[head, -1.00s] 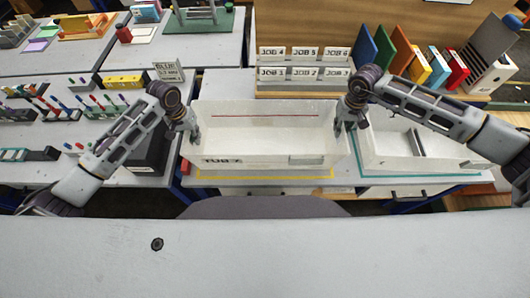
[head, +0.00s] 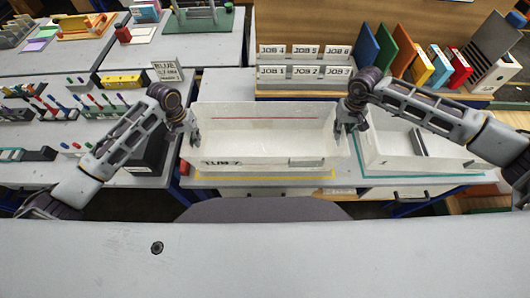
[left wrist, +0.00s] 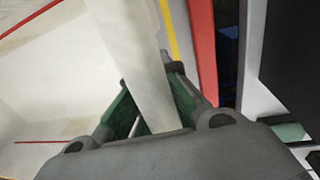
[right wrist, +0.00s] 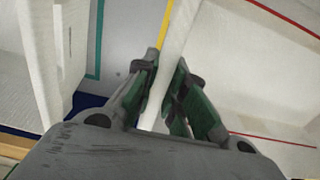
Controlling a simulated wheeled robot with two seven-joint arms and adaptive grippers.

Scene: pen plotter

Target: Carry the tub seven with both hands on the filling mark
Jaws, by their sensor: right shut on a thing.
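Tub seven (head: 263,160), a long white tub labelled "TUB 7", is level and appears empty, with a red line along its inner far wall. It is above or on a yellow outline (head: 265,177); I cannot tell whether it touches the table. My left gripper (head: 192,136) has its fingers on either side of the left end wall; in the left wrist view (left wrist: 150,80) I cannot tell whether they press on it. My right gripper (head: 347,125) is shut on the right end wall, as the right wrist view (right wrist: 168,62) shows.
A second white tub (head: 392,165) stands close on the right inside a teal outline (head: 430,180). A JOB card rack (head: 300,84) stands behind. A BLUE sign (head: 168,70) and racks of coloured parts are on the left. A grey surface (head: 300,250) fills the front.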

